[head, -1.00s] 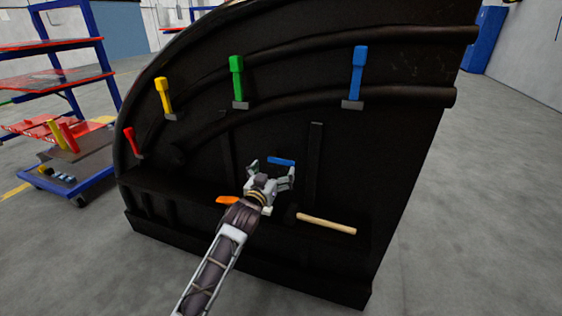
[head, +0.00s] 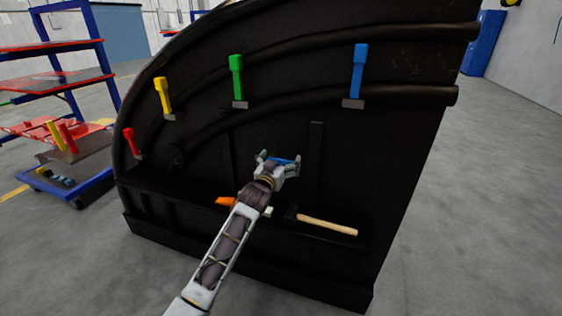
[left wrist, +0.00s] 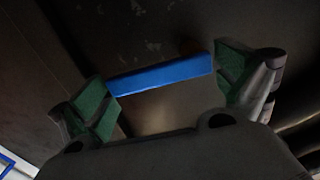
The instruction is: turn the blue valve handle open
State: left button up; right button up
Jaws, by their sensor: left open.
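The blue valve handle (head: 283,161) is a short blue bar on the lower middle of the black nosecone (head: 400,150). My left gripper (head: 280,158) is open in front of it. In the left wrist view the blue handle (left wrist: 160,76) lies slightly tilted between the two green-padded fingers (left wrist: 165,88), one finger near each end. I cannot tell whether the pads touch it. In the head view the gripper partly hides the handle. My right gripper is not in view.
Upright yellow (head: 163,95), green (head: 237,80) and blue (head: 358,75) levers and a red one (head: 131,143) stand on the nosecone. A hammer (head: 328,225) and an orange item (head: 226,201) lie on its lower ledge. A blue cart (head: 60,185) and shelving (head: 65,85) stand left.

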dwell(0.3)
pick_arm(q)
jog(key=c, duration=1.2)
